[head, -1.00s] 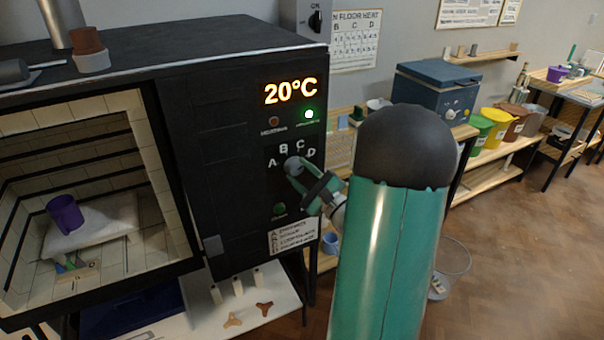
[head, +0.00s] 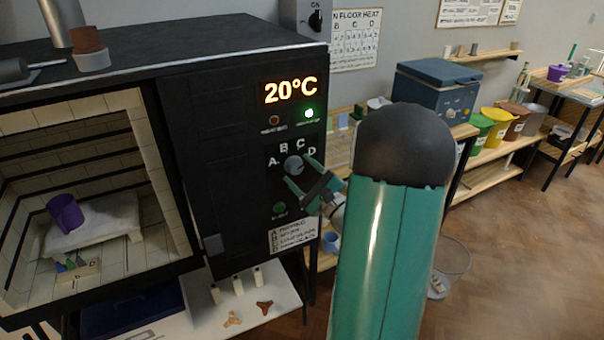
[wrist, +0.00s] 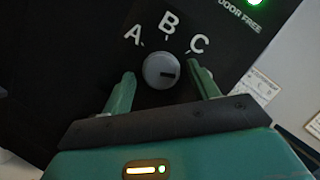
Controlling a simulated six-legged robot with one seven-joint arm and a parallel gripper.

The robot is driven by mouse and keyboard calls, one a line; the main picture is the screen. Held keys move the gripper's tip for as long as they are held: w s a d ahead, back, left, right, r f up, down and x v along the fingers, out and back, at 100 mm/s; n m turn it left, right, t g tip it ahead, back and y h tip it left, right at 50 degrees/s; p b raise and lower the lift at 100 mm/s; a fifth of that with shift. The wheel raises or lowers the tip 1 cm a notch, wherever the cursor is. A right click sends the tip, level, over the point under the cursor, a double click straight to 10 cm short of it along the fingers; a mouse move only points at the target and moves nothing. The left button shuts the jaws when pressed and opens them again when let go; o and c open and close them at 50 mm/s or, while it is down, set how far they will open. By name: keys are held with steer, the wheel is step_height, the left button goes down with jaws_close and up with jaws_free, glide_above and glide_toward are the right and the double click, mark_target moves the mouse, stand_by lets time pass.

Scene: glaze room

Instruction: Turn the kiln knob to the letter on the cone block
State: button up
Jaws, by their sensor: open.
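The round grey kiln knob (head: 293,165) is on the kiln's black front panel, below the letters A, B, C and D. In the wrist view the knob (wrist: 161,70) has a dark mark pointing right, toward the right finger; A, B and C show, D does not. My gripper (head: 301,174) is open, its green fingers to either side of the knob and apart from it; the wrist view shows the gripper (wrist: 162,84) empty. The cone block (head: 78,271), with small coloured cones, lies on the kiln floor. Its small letter looks like D.
The display (head: 290,91) reads 20°C beside a lit green lamp. A green button (head: 279,208) sits below the knob.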

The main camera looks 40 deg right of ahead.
steer(key=v, duration=1.3)
steer(key=shift+s, duration=0.4)
steer(key=shift+a+f, duration=0.1)
